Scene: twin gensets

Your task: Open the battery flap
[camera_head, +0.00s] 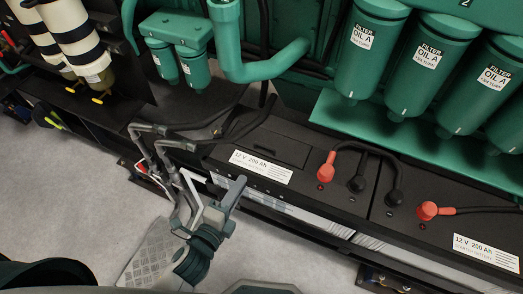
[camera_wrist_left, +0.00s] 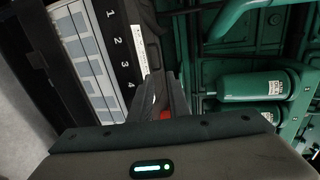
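The battery box (camera_head: 262,160) is black, with a white "12 V 200 Ah" label and a recessed rectangle on top. Which part is the battery flap I cannot tell for sure; a long pale striped strip (camera_head: 310,220) runs along the box's front edge. My left gripper (camera_head: 213,187) is in front of the left end of this strip, its fingers apart with nothing seen held. In the left wrist view the fingers (camera_wrist_left: 163,90) point toward a dark edge beside a panel numbered 1 to 4 (camera_wrist_left: 98,62). Contact is unclear. My right gripper is out of view.
Grey elbow pieces (camera_head: 148,130) with black cables stand left of my gripper. Red terminal caps (camera_head: 327,166) and cables sit on the battery tops. Green oil filters (camera_head: 372,50) hang above on the right. Bare floor (camera_head: 75,190) lies at the left.

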